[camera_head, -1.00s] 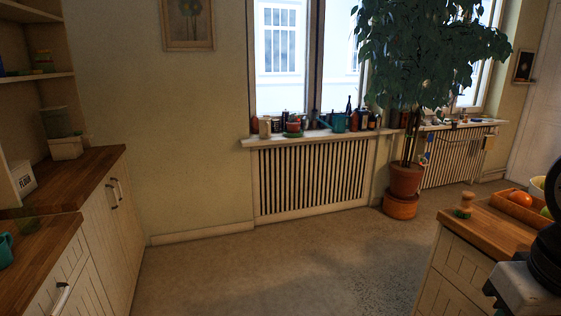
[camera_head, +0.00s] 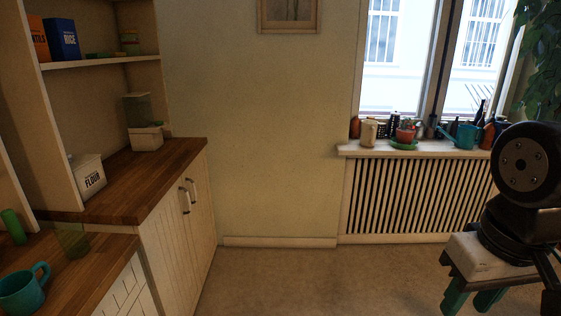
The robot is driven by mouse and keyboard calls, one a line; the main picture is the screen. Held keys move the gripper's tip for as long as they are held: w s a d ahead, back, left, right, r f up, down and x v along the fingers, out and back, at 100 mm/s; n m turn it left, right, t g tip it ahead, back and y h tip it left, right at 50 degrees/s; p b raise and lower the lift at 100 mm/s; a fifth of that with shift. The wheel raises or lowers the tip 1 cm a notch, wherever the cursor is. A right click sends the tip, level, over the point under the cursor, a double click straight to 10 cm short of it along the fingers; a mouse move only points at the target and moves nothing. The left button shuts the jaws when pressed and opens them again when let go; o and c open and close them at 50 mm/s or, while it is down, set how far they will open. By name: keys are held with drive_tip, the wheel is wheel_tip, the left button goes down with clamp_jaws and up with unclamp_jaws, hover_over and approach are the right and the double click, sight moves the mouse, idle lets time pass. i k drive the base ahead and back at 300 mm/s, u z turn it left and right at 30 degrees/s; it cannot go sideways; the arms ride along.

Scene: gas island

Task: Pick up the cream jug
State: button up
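A small cream-coloured vessel (camera_head: 369,132), which looks like the cream jug, stands upright at the left end of the window sill (camera_head: 400,149). It is small in the view and I cannot make out its handle.
A radiator cover (camera_head: 415,198) is below the sill. A wooden counter (camera_head: 140,178) on the left holds a flour box (camera_head: 88,178), and a teal mug (camera_head: 24,290) is on the nearer counter. A teal watering can (camera_head: 462,135) stands farther along the sill. The middle floor is clear.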

sight(369, 130)
drive_tip(key=u, duration=0.1)
drive_tip(key=i, duration=1.9)
drive_tip(key=z, duration=0.8)
drive_tip(key=i, duration=1.65)
drive_tip(key=z, duration=0.6)
